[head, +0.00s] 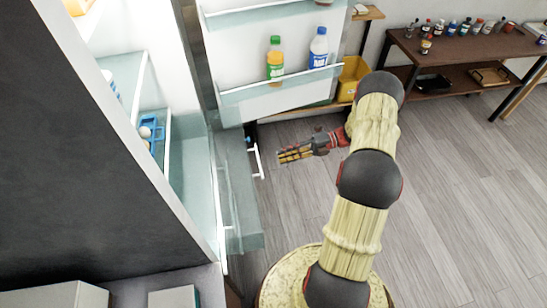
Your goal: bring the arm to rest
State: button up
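My gripper (294,154) shows near the middle of the head view, at the end of my raised arm. It points left toward the open fridge and looks empty. Its fingers are small and seen from the side, so I cannot tell whether they are apart. My arm (362,203) rises from the bottom of the view and bends at the top, with the gripper left of it, above the wooden floor.
The open fridge door (283,95) holds an orange bottle (275,60) and a blue-labelled bottle (318,48). A drawer (240,185) juts out left of my gripper. A brown table (460,50) with small jars stands at the back right. The right-hand floor (470,200) is clear.

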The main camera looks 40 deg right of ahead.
jog(key=shift+s+d+r, duration=0.15)
jog(key=shift+s+d, duration=0.1)
jog(key=shift+d, duration=0.35)
